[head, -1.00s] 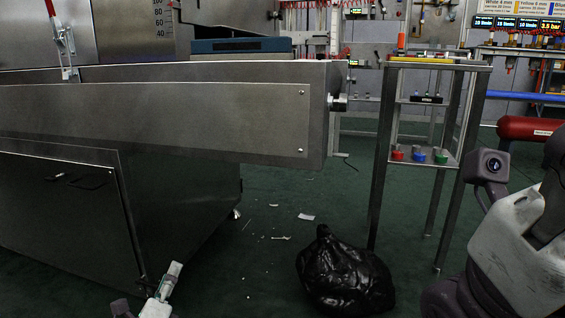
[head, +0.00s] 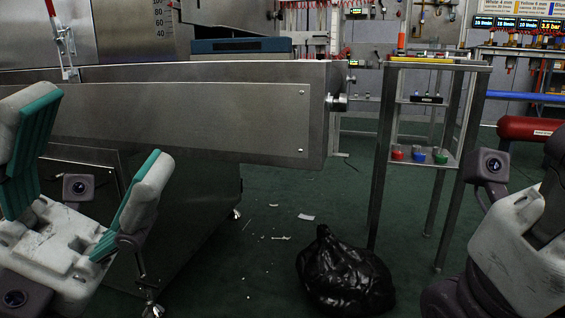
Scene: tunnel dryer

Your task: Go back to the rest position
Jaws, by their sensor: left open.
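My left gripper (head: 97,132) is in the head view at the lower left, raised and pointing up. Its two pale fingers with green inner pads are spread wide apart, with nothing between them. It appears in front of the steel machine's lower cabinet. At the right edge, pale and dark parts of my right arm show; no fingertips of the right gripper can be made out there, so its jaw state is unclear.
A long steel housing (head: 205,125) spans the left and middle. A black rubbish bag (head: 343,272) lies on the green floor, with paper scraps beside it. A metal stand (head: 385,150) holds red, blue and green caps. A red cylinder (head: 530,129) is at right.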

